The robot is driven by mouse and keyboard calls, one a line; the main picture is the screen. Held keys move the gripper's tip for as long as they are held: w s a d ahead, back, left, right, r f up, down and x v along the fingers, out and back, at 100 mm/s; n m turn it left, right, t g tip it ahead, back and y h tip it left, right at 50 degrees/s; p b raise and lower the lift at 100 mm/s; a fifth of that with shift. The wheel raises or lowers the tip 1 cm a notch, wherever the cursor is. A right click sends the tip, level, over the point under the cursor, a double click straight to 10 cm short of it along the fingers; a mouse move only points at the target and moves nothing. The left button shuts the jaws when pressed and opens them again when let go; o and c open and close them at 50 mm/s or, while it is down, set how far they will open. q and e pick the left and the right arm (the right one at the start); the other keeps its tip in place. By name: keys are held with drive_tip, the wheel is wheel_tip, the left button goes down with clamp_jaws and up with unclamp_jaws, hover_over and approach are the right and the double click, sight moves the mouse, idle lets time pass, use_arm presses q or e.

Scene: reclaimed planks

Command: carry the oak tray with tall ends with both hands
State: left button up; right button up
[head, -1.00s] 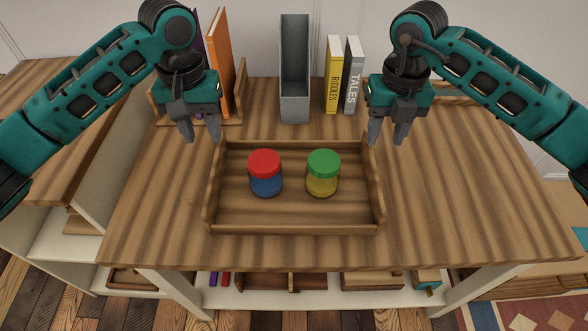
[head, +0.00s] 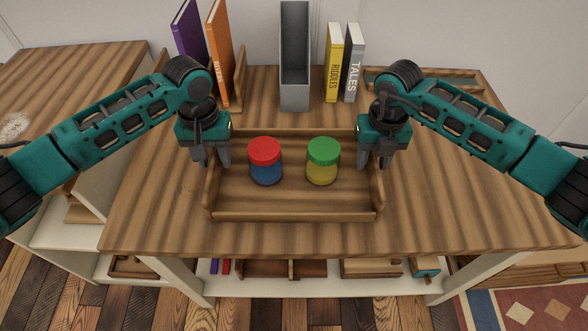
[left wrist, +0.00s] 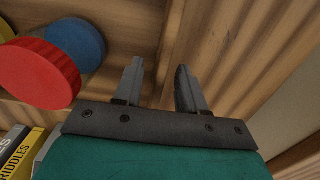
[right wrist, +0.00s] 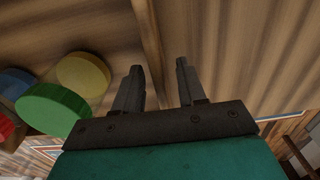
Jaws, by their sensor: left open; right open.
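The oak tray with tall ends (head: 294,216) lies flat on the wooden table top. In it stand a blue jar with a red lid (head: 265,160) and a yellow jar with a green lid (head: 322,160), upright and apart. My left gripper (head: 211,164) is open at the tray's left end; in the left wrist view its fingers (left wrist: 158,82) lie to either side of the end wall's line. My right gripper (head: 373,163) is open at the right end; in the right wrist view its fingers (right wrist: 157,82) likewise flank the end wall (right wrist: 150,40). Contact with the walls cannot be told.
Behind the tray stand a grey file holder (head: 294,60), a yellow book (head: 333,65), a grey book (head: 353,65) and an orange book (head: 220,55). The table top (head: 450,190) is clear to the right and in front of the tray.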

use_arm(q)
drive_tip(key=shift+f, duration=0.95)
use_arm(e)
drive_tip(key=shift+f, duration=0.9)
use_arm(q)
drive_tip(key=shift+c, duration=0.4)
use_arm(e)
drive_tip(key=shift+c, duration=0.4)
use_arm(q)
clamp_jaws()
use_arm(e)
clamp_jaws()
use_arm(q)
drive_tip(key=shift+r, duration=0.1)
